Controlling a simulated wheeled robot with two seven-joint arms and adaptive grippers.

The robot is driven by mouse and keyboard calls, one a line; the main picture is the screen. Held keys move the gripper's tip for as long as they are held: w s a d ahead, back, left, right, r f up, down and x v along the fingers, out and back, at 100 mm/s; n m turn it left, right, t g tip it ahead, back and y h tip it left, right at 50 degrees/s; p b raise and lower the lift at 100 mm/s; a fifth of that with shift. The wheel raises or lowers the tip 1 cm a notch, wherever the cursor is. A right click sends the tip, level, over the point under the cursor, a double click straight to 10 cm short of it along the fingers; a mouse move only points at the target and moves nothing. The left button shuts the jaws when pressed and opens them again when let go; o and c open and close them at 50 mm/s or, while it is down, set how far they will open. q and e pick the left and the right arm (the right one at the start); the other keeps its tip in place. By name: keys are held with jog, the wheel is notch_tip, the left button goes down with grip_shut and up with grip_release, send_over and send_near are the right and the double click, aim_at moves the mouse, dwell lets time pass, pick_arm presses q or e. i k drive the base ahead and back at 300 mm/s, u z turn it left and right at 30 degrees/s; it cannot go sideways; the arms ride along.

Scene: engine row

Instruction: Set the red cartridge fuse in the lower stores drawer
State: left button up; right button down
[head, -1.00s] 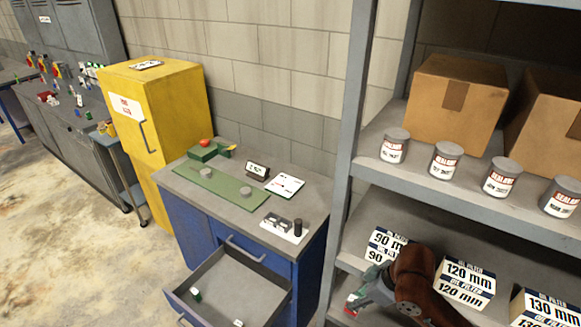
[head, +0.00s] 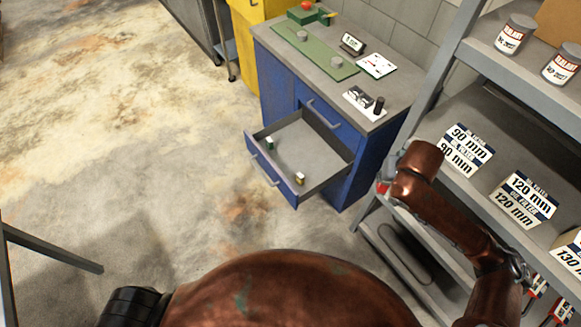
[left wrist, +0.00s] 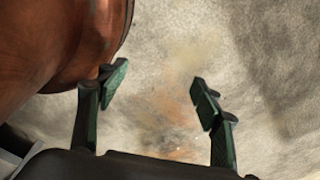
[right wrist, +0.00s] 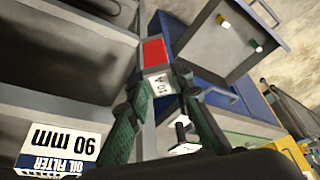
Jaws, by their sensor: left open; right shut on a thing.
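The red cartridge fuse (right wrist: 154,53) has a white "10 A" end and is between the fingers of my right gripper (right wrist: 162,88), which is shut on it. In the head view the fuse (head: 382,188) shows as a small red patch beside the shelf's left side, with the gripper mostly hidden by my wrist. The open stores drawer (head: 320,160) juts from the blue cabinet below a shut drawer, left of my right gripper. A green fuse (head: 269,143) and a yellow one (head: 300,178) lie in it. My left gripper (left wrist: 158,92) is open and empty above the floor.
Grey shelving (head: 440,95) with oil filter boxes (head: 466,150) and sealant cans (head: 515,34) stands at right, close to my right arm. The blue cabinet's top (head: 385,95) holds a green mat, cards and small parts. The floor (head: 150,150) left of the drawer is clear.

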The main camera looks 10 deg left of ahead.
aim_at(285, 165)
jog(key=u, duration=0.4)
jog(key=k, duration=0.9)
jog(key=u, duration=1)
jog(key=i, duration=1.75)
jog(key=z, duration=0.6)
